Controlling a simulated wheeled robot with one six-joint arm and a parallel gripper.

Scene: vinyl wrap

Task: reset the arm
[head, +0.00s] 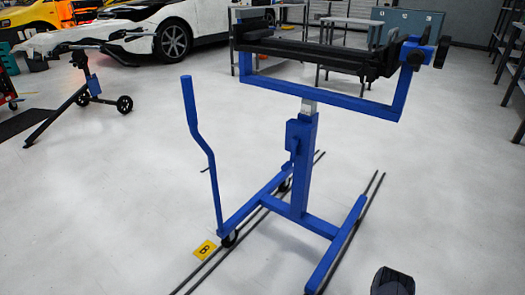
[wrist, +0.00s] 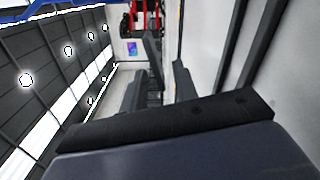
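In the wrist view my gripper (wrist: 168,75) shows past the dark block of my wrist that fills the bottom. Two dark finger shapes stand apart with a strip of pale background between them, and I see nothing held there. In the head view a dark rounded piece (head: 392,282), probably part of my arm, shows at the bottom right edge; the rest of the arm and the fingers are out of that view.
A blue wheeled stand (head: 303,165) with a dark cradle on top fills the middle, standing over dark floor rails. A yellow "B" marker (head: 204,250) lies by its caster. A smaller wheeled stand (head: 93,85) and a white car (head: 150,30) are behind left. Pale floor is open around them.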

